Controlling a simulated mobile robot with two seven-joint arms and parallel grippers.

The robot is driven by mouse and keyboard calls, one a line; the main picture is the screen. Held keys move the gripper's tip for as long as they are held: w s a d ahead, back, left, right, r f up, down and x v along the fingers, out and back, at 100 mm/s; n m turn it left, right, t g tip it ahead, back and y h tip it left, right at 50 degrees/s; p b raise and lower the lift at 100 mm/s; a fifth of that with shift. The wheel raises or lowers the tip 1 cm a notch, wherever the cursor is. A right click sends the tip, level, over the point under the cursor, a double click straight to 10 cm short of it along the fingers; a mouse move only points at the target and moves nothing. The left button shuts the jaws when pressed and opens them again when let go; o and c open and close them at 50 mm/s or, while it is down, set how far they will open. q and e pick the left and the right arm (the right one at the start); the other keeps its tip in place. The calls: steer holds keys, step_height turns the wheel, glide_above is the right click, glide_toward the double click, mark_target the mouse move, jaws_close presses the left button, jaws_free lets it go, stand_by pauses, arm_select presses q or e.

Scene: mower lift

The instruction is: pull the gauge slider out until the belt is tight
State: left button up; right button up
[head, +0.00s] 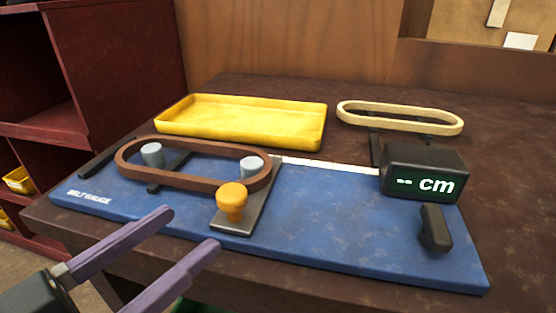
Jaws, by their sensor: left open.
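The blue belt gauge board (330,225) lies on the dark table. A brown belt loop (200,181) sits around two grey pegs, a left peg (152,154) and a right peg (251,166). The right peg is on the grey slider plate (254,215), which carries an orange knob (231,201). A pale scale strip (340,165) runs from the slider to the black display (424,174), which reads "-- cm". My left gripper (195,234) is open and empty, with purple fingers in front of the board's near-left edge, apart from the knob. My right gripper is not in view.
A yellow tray (240,138) stands behind the board. A cream belt loop (400,117) rests on dark supports at the back right. A black lever-like block (434,228) stands on the board's right end. A dark red shelf (95,65) is at the left.

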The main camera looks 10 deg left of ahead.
mark_target(222, 203)
arm_select(q)
steer(key=x, duration=0.8)
steer(key=shift+w+d+b, duration=0.1)
steer(key=shift+w+b, duration=0.05)
steer(key=shift+b, duration=0.25)
jaws_close()
steer(key=shift+r, duration=0.1)
stand_by(0.8)
